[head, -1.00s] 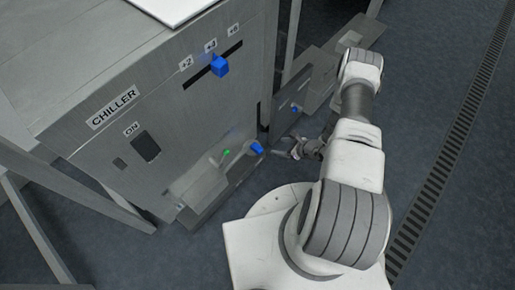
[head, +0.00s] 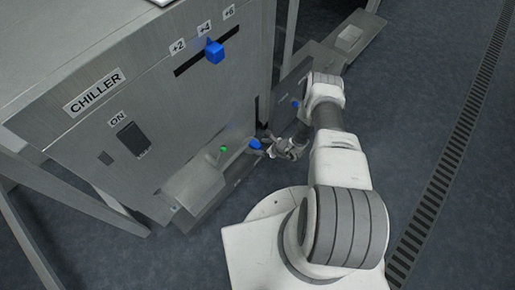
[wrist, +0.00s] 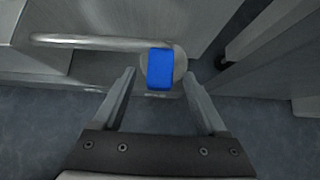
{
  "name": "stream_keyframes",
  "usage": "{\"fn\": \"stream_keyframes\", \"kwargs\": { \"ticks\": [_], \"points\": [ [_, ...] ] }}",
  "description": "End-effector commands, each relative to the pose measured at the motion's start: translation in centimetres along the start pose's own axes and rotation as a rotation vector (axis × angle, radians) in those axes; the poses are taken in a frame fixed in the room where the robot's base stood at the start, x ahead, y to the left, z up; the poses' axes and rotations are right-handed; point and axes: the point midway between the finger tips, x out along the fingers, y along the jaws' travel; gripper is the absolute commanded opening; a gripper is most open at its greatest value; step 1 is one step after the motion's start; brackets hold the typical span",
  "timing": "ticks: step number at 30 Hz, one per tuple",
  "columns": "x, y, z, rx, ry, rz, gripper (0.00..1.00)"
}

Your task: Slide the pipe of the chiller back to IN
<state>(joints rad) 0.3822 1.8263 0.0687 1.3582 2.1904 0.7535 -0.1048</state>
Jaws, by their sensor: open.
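The chiller (head: 95,135) is a grey metal cabinet at the left of the head view. Low on its front is a blue-ended pipe piece; the blue end (head: 255,144) shows beside a small green dot (head: 223,149). In the wrist view the blue end (wrist: 160,70) sits on a round grey disc, with a thin metal pipe (wrist: 95,41) running left from it. My gripper (head: 268,146) is open, close to the blue end. In the wrist view the blue end lies just beyond and between my open fingers (wrist: 162,85), not clamped. No IN mark is readable.
A blue slider knob (head: 214,51) sits in a slot marked +2, +4, +6 higher on the chiller. An ON switch (head: 132,138) is at its left. A grey panel with another blue knob (head: 295,104) stands behind my gripper. Open floor (head: 420,120) lies to the right.

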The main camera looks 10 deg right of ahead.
Motion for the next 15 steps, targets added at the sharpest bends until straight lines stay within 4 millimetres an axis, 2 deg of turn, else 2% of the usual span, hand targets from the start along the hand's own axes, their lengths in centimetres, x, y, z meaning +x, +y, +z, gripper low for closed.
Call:
{"fn": "stream_keyframes", "kwargs": {
  "ticks": [1,6,15],
  "points": [
    [1.1,0.0,-0.2,-0.002,0.000,0.000,0.75],
    [2.5,0.0,-0.1,-0.001,-0.001,0.000,0.75],
    [2.7,0.0,0.1,0.001,0.000,0.000,0.75]
  ]
}}
